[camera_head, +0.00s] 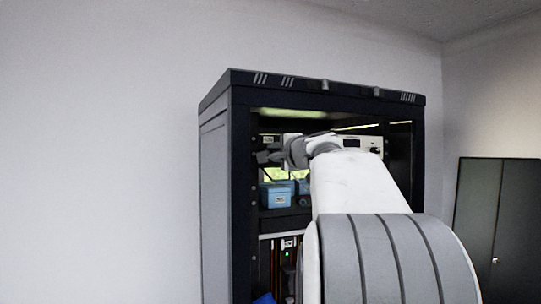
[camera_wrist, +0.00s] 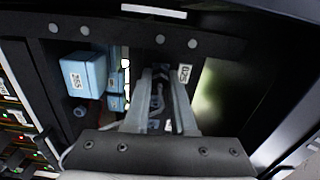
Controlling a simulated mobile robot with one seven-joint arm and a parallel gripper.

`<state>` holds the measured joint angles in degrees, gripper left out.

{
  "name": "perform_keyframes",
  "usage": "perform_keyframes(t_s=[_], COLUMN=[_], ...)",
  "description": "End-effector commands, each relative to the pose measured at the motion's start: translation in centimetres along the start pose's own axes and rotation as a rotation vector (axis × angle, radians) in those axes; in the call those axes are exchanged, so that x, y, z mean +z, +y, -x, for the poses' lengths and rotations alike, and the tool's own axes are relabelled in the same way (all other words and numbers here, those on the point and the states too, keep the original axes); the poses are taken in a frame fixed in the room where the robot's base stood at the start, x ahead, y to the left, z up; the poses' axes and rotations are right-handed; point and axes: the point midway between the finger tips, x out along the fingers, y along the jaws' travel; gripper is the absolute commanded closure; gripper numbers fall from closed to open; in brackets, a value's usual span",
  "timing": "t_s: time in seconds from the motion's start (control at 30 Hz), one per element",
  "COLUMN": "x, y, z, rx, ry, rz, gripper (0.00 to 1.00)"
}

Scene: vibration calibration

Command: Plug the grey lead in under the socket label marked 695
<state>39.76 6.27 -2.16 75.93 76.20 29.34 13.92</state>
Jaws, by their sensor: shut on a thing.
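My gripper (camera_head: 266,156) reaches into the upper part of the dark rack, and in the wrist view (camera_wrist: 161,76) its two pale fingers are close together. They are shut on the grey lead (camera_wrist: 158,98), whose thin light cord shows between them. A small white label (camera_wrist: 184,73) sits just right of the fingertips; its number is sideways and too blurred to read surely. A label (camera_head: 269,139) also shows above my gripper in the head view. No label clearly reads 695. The fingers hide the lead's plug end and any socket in front of it.
The dark rack (camera_head: 238,150) has side posts and a top frame around my arm. Blue boxes (camera_head: 276,195) stand on a shelf below my gripper; they are left of the fingers in the wrist view (camera_wrist: 83,75). Modules with lit lamps (camera_wrist: 18,125) are at the far left there.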

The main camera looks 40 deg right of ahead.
Motion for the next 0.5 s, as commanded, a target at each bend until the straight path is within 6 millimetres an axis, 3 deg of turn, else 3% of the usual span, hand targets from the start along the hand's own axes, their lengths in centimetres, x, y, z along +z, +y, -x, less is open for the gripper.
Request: perform_keyframes(t_s=[0.5], x=[-0.01], y=[0.14], z=[-0.02], rx=[0.000], ry=[0.000], rz=[0.110], gripper=[1.00])
